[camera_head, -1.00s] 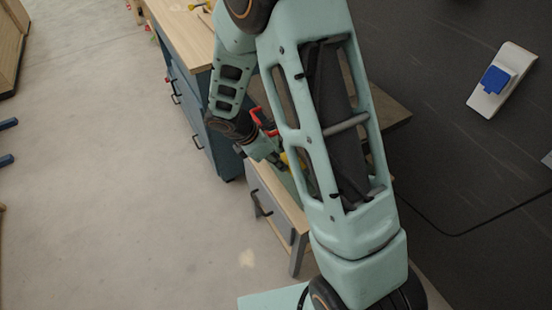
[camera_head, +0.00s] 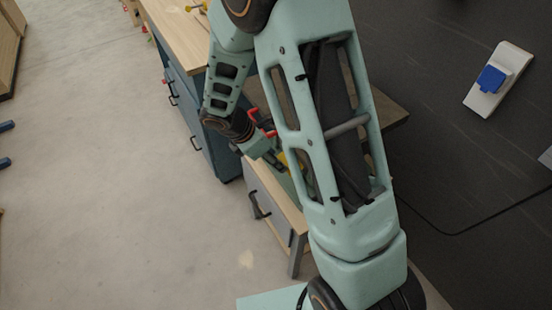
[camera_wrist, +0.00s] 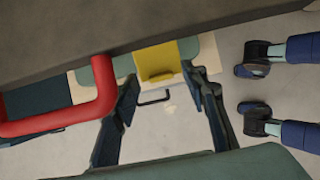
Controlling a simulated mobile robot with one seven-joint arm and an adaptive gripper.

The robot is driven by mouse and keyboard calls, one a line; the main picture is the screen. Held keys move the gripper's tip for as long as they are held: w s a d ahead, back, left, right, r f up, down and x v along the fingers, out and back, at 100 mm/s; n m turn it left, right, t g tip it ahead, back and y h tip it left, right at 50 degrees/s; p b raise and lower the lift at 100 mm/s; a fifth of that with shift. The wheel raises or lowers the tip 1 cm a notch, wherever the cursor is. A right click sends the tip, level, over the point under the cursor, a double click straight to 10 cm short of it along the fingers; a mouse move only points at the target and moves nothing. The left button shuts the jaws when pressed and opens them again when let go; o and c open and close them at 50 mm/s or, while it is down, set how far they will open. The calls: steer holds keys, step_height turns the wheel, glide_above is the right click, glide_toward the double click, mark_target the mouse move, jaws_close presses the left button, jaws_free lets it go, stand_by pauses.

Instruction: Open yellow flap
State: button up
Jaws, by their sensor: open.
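The yellow flap (camera_wrist: 157,60) shows in the upper middle of the wrist view, against a pale green surface with a light wood edge. In the head view, a small part of the yellow flap (camera_head: 291,161) shows beside my gripper, partly hidden by my arm. My gripper (camera_wrist: 160,80) is open and empty, its two dark fingers on either side of the flap in the picture. Contact with the flap cannot be told. In the head view, my gripper (camera_head: 274,157) is over the small wooden-topped cabinet (camera_head: 282,202).
A red handle (camera_wrist: 105,85) stands close at the left of the wrist view, below a dark grey panel (camera_wrist: 150,22). Dark blue bars with casters (camera_wrist: 298,48) are at right. A blue workbench (camera_head: 182,35) stands behind the cabinet.

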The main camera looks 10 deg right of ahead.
steer(key=v, duration=1.1)
